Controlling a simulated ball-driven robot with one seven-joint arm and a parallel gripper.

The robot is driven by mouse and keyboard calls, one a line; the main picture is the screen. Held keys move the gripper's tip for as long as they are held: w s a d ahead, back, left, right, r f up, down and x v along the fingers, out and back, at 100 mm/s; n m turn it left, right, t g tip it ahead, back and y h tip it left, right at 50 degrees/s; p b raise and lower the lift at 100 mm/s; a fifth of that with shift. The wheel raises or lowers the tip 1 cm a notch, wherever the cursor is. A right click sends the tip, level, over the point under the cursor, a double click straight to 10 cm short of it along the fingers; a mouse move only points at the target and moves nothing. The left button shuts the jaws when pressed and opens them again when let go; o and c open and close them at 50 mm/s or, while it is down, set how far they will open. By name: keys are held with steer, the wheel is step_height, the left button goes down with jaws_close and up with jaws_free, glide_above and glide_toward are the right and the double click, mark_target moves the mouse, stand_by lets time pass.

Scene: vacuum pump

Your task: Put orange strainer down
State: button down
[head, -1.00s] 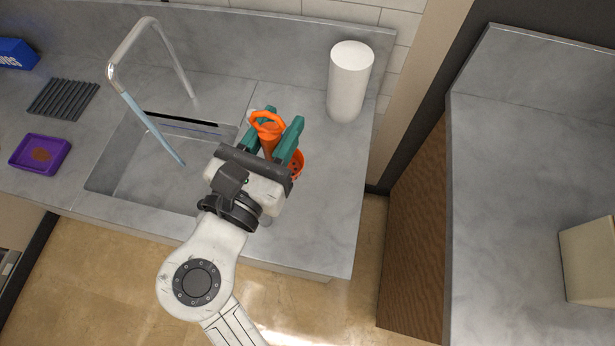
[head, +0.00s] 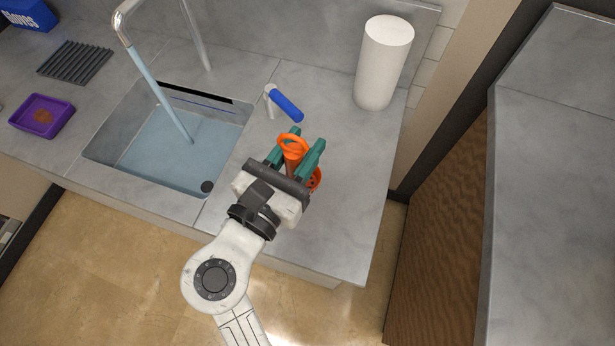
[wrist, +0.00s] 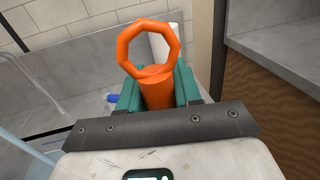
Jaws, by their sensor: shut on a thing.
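The orange strainer has a ring-shaped handle end (head: 292,143), and part of its round perforated bowl shows beside my gripper at the right. My gripper (head: 295,158) has green fingers and is shut on the strainer's handle, over the counter to the right of the sink. In the wrist view the orange strainer (wrist: 150,60) stands between the green fingers, its ring pointing up. Most of the bowl is hidden behind my gripper. I cannot tell whether the strainer touches the counter.
The sink (head: 165,150) holds water under a running tap (head: 150,75). A white paper roll (head: 383,65) stands at the back right. The counter (head: 345,190) right of my gripper is clear. A purple tray (head: 42,117) sits at left.

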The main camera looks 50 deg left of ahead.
step_height(320, 180, down, 10)
steer(key=shift+r+b, duration=0.1)
steer(key=shift+b, duration=0.45)
steer(key=c, duration=1.1)
jaws_free()
steer(key=shift+o, duration=0.2)
steer(key=shift+r, duration=0.1)
steer(key=b+v, duration=0.1)
steer(key=v, duration=1.1)
